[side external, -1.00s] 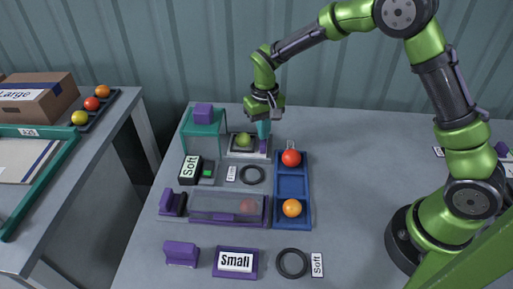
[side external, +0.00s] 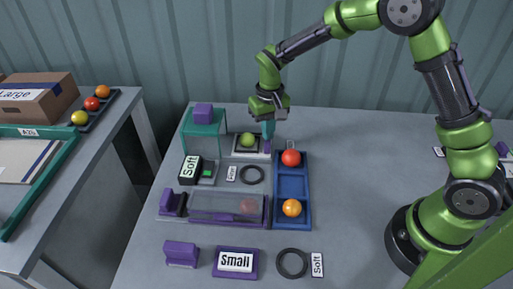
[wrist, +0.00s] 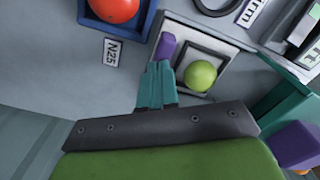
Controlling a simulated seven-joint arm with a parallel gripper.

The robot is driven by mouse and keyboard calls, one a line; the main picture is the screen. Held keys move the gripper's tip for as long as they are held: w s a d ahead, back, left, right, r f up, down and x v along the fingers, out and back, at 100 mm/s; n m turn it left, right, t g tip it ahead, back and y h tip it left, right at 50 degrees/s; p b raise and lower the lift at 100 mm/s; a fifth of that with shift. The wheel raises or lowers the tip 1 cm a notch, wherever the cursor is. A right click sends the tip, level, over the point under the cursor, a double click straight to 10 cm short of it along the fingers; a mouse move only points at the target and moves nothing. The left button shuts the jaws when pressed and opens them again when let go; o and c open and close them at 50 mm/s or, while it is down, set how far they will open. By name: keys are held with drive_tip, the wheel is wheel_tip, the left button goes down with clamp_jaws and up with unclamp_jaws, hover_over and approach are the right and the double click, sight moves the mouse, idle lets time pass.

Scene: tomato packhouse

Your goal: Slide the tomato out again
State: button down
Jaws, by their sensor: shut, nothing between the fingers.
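The green tomato (side external: 247,140) sits in a dark square frame on a pale sliding tray (side external: 238,152), just right of a clear teal-edged box (side external: 205,139). In the wrist view the tomato (wrist: 200,75) is right of my fingertips. A purple upright tab (side external: 267,146) stands on the tray's right side; the tab also shows in the wrist view (wrist: 166,47). My gripper (side external: 268,135), with teal fingers, is shut and empty, its tips (wrist: 158,68) right at the tab. I cannot tell whether they touch it.
A blue tray (side external: 292,188) holds a red tomato (side external: 291,158) and an orange tomato (side external: 292,208), close in front of my gripper. A clear-lidded purple case (side external: 228,222) holds a reddish tomato. A black ring (side external: 252,175) lies between.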

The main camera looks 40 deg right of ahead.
drive_tip(key=shift+s+d+f, duration=0.1)
drive_tip(key=shift+d+f, duration=0.2)
drive_tip(key=shift+a+r, duration=0.15)
drive_tip(key=shift+r, duration=1.2)
drive_tip(key=shift+a+r, duration=0.1)
drive_tip(key=shift+r, duration=1.25)
drive_tip(key=shift+f, duration=0.1)
drive_tip(key=shift+s+a+f, duration=0.1)
drive_tip(key=shift+s+f, duration=0.2)
drive_tip(key=shift+s, duration=0.25)
drive_tip(key=s+d+r+t+y, duration=0.1)
drive_tip(key=s+r+t, duration=0.2)
drive_tip(key=s+r, duration=0.5)
drive_tip(key=s+d+r+m+t+y, duration=0.1)
drive_tip(key=s+r+t, duration=0.3)
drive_tip(key=s+r, duration=0.3)
drive_tip(key=s, duration=0.5)
drive_tip(key=shift+s+d+r, duration=0.15)
drive_tip(key=shift+r, duration=0.2)
